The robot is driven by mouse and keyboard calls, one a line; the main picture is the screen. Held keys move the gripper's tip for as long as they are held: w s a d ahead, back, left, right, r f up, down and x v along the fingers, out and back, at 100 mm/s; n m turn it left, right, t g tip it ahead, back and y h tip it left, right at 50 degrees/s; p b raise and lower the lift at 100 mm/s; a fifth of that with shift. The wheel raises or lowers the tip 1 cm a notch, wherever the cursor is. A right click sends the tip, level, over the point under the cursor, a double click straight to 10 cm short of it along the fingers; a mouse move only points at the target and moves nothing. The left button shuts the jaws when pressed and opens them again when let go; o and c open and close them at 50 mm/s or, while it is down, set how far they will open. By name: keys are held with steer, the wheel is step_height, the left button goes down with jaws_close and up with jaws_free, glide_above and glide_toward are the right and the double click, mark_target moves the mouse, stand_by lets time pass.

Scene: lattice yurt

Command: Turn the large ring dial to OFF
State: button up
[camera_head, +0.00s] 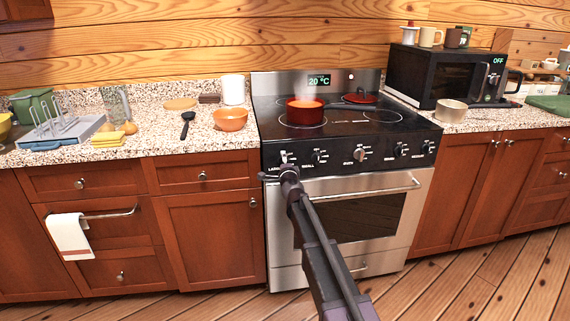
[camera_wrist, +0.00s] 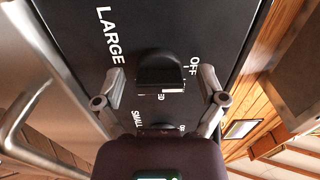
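The large ring dial (camera_wrist: 160,68) is a black knob on the stove's dark front panel, beside the printed words LARGE and OFF. A white mark shows on its lower edge in the wrist view, turned away from the OFF label. My gripper (camera_wrist: 162,76) is open, with one finger on each side of the knob and a gap to each. In the head view the dial (camera_head: 284,157) is the leftmost knob, and my gripper (camera_head: 289,172) is right at it, partly covering it. The SMALL dial (camera_wrist: 160,127) is partly hidden behind my gripper.
Several more knobs, such as the oven knob (camera_head: 360,155), line the panel. A red pot (camera_head: 304,112) stands on a reddish-lit burner on the cooktop. The oven handle (camera_head: 365,189) runs below the panel. An orange bowl (camera_head: 230,120) sits on the left counter.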

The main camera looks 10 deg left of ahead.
steer(key=shift+s, duration=0.15)
steer(key=v, duration=1.2)
steer(key=shift+d, duration=0.1)
stand_by(0.4)
steer(key=s+d+f+n+g+y, duration=0.1)
steer(key=s+d+f+n+g, duration=0.45)
steer(key=s+f+n, duration=0.2)
steer(key=s+d+f+n+g, duration=0.5)
steer(key=s+f+n+g, duration=0.15)
steer(key=s, duration=0.25)
steer(key=s+d+f+g+h, duration=0.4)
steer(key=s+d+g+h, duration=0.15)
steer(key=s+d, duration=0.8)
step_height(320, 180, up, 26)
steer(key=d+p, duration=0.1)
steer(key=p, duration=2.5)
steer(key=shift+n+p, duration=0.3)
